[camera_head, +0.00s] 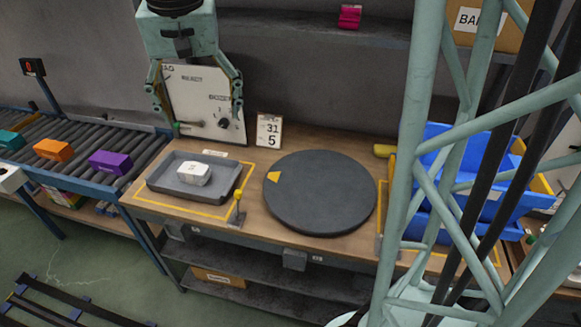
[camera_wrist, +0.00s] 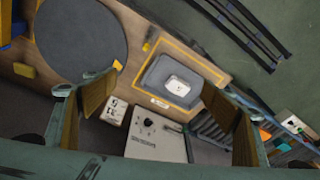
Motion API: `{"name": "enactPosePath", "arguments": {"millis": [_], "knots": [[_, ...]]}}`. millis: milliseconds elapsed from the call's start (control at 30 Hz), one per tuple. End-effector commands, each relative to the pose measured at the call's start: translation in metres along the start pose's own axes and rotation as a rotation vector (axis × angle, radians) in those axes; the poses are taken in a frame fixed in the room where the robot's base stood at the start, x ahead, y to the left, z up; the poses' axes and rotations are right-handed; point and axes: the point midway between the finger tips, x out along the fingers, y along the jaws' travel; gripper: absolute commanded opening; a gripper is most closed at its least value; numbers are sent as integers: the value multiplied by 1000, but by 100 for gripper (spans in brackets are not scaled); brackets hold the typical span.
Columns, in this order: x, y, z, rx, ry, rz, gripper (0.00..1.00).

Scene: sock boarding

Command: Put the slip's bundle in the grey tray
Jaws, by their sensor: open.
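The grey tray (camera_head: 155,186) sits on the wooden bench inside a yellow outline, left of the dark round disc. A white bundle (camera_head: 194,174) with a small dark mark lies in it; the mark is too small to read surely. In the wrist view the tray (camera_wrist: 152,76) and the white bundle (camera_wrist: 181,86) lie below my gripper. A small card (camera_head: 269,130) reading "31" and "5" stands behind the tray; I cannot tell if it is the slip. My gripper (camera_head: 197,112) is open and empty, above the back of the bench, with its fingers apart in the wrist view (camera_wrist: 160,112).
A white board (camera_head: 205,105) leans at the back behind my gripper. The dark disc (camera_head: 320,195) is bare apart from a yellow mark. Teal, orange (camera_head: 53,149) and purple (camera_head: 110,162) blocks sit on the roller conveyor at left. Blue bins (camera_head: 500,185) stand at right. A pink item (camera_head: 350,17) is on the shelf.

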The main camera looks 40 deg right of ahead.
Motion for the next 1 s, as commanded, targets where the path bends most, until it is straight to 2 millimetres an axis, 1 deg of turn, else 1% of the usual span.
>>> {"name": "enactPosePath", "arguments": {"millis": [33,100,400,667,1000], "knots": [[-10,5,8,-12,9,-7,77],[-20,11,17,-32,15,-12,77],[-54,38,60,-110,31,-31,77],[-75,62,99,-177,46,-44,77],[-96,88,154,-274,69,-64,77]]}}
